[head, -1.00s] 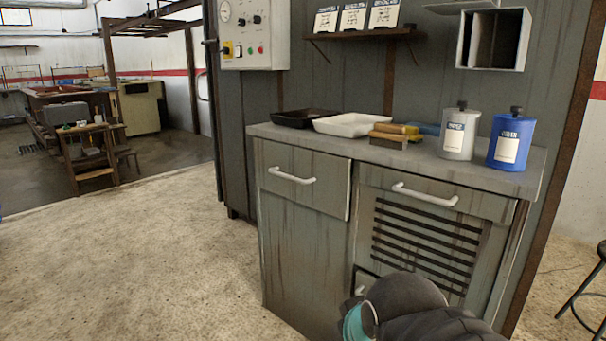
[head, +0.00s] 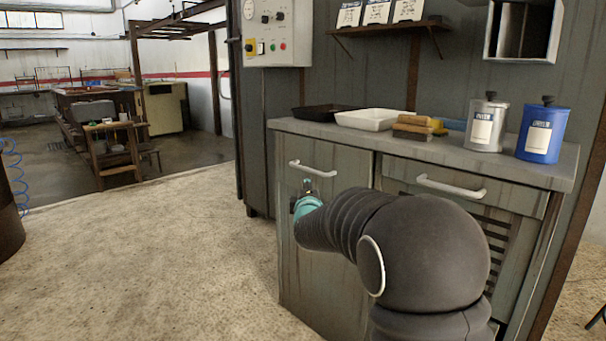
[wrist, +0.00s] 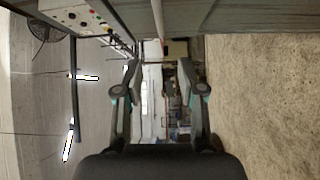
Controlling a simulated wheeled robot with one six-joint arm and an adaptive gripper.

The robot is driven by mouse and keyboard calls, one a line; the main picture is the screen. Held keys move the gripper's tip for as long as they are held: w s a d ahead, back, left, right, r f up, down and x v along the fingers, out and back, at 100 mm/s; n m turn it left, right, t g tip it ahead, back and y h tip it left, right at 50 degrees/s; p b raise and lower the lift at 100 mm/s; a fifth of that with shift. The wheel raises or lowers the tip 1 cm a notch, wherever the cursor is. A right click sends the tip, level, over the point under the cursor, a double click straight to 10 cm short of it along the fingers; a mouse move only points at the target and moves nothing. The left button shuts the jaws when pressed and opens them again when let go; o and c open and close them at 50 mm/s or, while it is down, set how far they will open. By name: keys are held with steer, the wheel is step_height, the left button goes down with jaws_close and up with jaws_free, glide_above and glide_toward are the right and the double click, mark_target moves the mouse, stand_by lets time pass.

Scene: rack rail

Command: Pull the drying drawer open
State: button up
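The right one (head: 462,193) has a similar handle (head: 450,189) and sits above a louvred panel. No readable label shows which is the drying drawer.
On the worktop (head: 400,148) are a black tray (head: 322,113), a white tray (head: 370,119), brushes (head: 418,126), a grey canister (head: 487,126) and a blue canister (head: 541,132). A control box (head: 276,32) hangs on the wall. The floor left of the cabinet is clear.

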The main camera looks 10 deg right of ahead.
mark_target(306, 170)
steer(key=shift+n+t+h, duration=0.5)
steer(key=shift+n+h, duration=0.1)
steer(key=shift+h, duration=0.1)
steer(key=x, duration=0.5)
steer(key=f+p+x, duration=0.1)
steer(key=x, duration=1)
steer(key=shift+w+f, duration=0.35)
steer(key=shift+f, duration=0.05)
jaws_close()
